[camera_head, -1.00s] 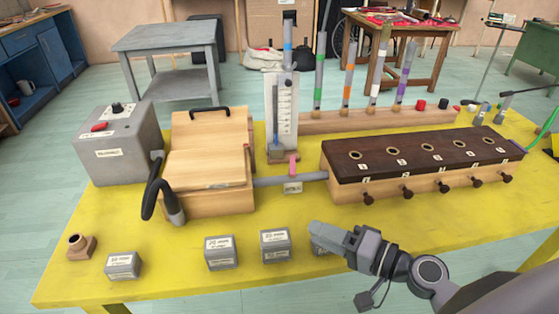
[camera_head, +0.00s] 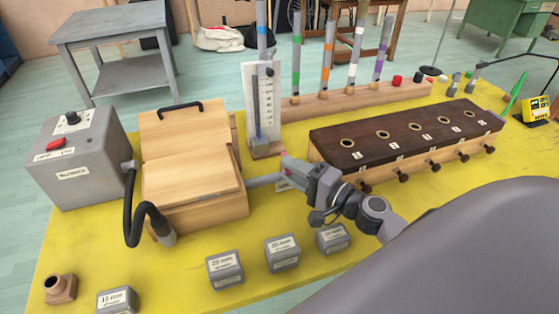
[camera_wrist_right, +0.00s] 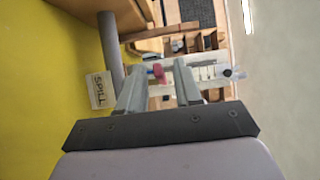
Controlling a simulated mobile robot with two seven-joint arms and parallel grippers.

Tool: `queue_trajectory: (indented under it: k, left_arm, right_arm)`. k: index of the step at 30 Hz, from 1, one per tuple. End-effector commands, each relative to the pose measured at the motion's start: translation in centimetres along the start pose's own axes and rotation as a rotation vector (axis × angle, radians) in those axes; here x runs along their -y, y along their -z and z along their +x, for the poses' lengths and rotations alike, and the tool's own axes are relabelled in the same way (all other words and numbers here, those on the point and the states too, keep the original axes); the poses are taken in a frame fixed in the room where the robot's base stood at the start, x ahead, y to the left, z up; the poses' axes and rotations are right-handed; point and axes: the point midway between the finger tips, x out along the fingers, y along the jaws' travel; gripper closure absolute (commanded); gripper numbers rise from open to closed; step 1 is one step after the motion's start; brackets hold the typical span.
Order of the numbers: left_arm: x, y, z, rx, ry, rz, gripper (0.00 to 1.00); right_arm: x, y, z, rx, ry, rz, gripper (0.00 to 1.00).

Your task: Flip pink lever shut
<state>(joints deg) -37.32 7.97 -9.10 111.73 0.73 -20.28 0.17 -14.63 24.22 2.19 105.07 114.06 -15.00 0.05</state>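The pink lever (camera_wrist_right: 158,72) shows in the right wrist view, just beyond and between my fingertips. In the head view only a small bit of pink shows at the tip of my right gripper (camera_head: 292,167), which covers the rest. The lever belongs to the grey pipe (camera_head: 263,180) between the wooden bellows box and the dark-topped chest. My right gripper also shows in the wrist view (camera_wrist_right: 160,85), with its two fingers apart and nothing held. Whether a finger touches the lever I cannot tell. My left gripper is not in view.
A SPILL label (camera_wrist_right: 100,90) sits beside the pipe. The wooden bellows box (camera_head: 195,208) is left, the dark-topped chest (camera_head: 410,132) right, and the gauge board (camera_head: 262,105) behind. Several grey weight blocks (camera_head: 282,254) line the yellow table's front.

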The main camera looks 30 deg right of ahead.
Motion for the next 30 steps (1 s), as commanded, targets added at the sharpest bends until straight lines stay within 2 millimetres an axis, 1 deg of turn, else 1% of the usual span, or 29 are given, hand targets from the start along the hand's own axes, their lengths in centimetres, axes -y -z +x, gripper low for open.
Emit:
queue_trajectory:
  k: [1,3,9,13,20,21,23,24,30]
  left_arm:
    - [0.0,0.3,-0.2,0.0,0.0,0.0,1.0]
    - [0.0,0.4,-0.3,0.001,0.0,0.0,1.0]
    - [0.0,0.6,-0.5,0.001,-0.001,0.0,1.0]
    - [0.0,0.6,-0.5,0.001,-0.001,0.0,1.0]
    - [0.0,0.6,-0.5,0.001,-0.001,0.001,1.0]
    - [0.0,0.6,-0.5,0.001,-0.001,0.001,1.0]
    - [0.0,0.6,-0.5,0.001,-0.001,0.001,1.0]
    - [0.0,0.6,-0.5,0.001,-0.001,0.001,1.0]
    - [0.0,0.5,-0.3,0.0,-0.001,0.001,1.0]
  right_arm:
    - [0.3,0.0,0.8,0.001,0.001,-0.001,0.66]
    - [0.2,0.0,1.5,0.001,0.0,-0.002,0.66]
    - [0.1,0.0,3.1,0.0,0.0,-0.002,0.66]
    - [0.0,0.0,3.4,0.001,-0.001,-0.002,0.66]
    - [0.0,-0.1,3.5,0.001,-0.001,-0.002,0.66]
    - [0.0,-0.1,3.5,0.001,-0.001,-0.002,0.72]
    - [0.0,-0.1,3.4,0.001,-0.001,-0.002,0.92]
    - [0.0,-0.1,3.4,0.001,-0.001,-0.002,1.0]
    - [-0.1,0.0,3.4,0.007,0.0,-0.003,1.0]
